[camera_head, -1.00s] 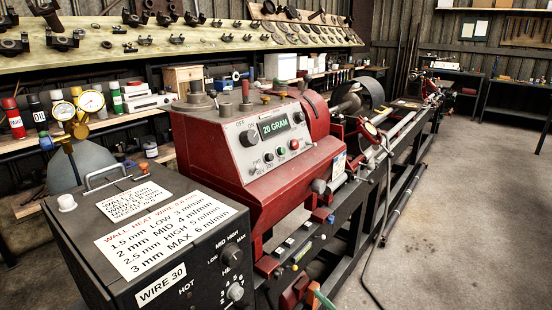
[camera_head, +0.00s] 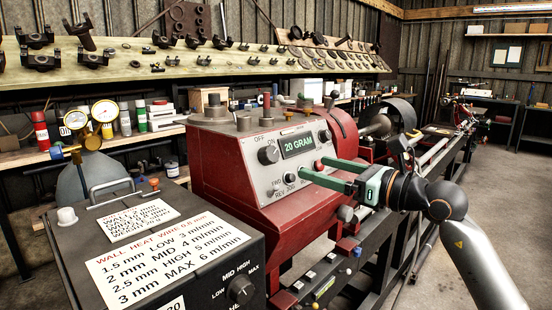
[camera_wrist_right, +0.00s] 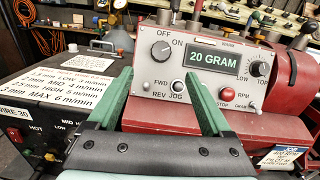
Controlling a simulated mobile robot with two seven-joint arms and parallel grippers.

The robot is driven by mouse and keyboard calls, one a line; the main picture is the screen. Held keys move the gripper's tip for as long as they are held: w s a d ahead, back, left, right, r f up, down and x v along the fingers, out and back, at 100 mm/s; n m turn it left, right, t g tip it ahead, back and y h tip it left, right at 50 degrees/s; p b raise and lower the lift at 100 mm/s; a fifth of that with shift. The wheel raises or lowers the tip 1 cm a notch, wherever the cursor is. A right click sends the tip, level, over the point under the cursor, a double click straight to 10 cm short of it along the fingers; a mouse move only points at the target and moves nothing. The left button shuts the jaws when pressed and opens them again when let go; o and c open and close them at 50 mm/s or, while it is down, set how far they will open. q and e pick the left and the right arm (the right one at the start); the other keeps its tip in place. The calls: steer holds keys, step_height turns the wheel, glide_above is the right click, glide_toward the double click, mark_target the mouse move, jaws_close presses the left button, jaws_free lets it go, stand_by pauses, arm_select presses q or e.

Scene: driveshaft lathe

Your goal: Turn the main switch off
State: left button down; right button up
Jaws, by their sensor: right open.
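The main switch is a dark round knob (camera_head: 269,154) marked OFF and ON, on the upper left of the light grey control panel (camera_head: 262,184) of the red lathe. In the right wrist view the knob (camera_wrist_right: 161,50) shows between and a little beyond the fingertips. Which mark it points to is hard to tell. My right gripper (camera_head: 310,167) reaches in from the right with its two green fingers open and empty, in front of the panel and to the right of the knob. The gripper (camera_wrist_right: 157,72) appears apart from the knob. My left gripper is not in view.
The panel also carries a "20 GRAM" display (camera_head: 299,146), a red button (camera_wrist_right: 225,95) and other knobs. A black wire-heat box (camera_head: 226,258) stands at the front left. Gauges (camera_head: 90,118) stand behind it. Open floor (camera_head: 510,190) lies to the right.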

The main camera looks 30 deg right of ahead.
mark_target(274, 156)
steer(key=p+x, duration=0.3)
steer(key=x, duration=0.8)
steer(key=shift+w+r, duration=0.1)
steer(key=shift+w, duration=0.1)
steer(key=shift+w+a, duration=0.2)
steer(key=shift+w, duration=0.3)
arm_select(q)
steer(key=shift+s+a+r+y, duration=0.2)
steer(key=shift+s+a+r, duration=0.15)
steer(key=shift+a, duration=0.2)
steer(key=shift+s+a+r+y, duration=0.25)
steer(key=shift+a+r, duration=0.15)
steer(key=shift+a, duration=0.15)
arm_select(e)
jaws_close()
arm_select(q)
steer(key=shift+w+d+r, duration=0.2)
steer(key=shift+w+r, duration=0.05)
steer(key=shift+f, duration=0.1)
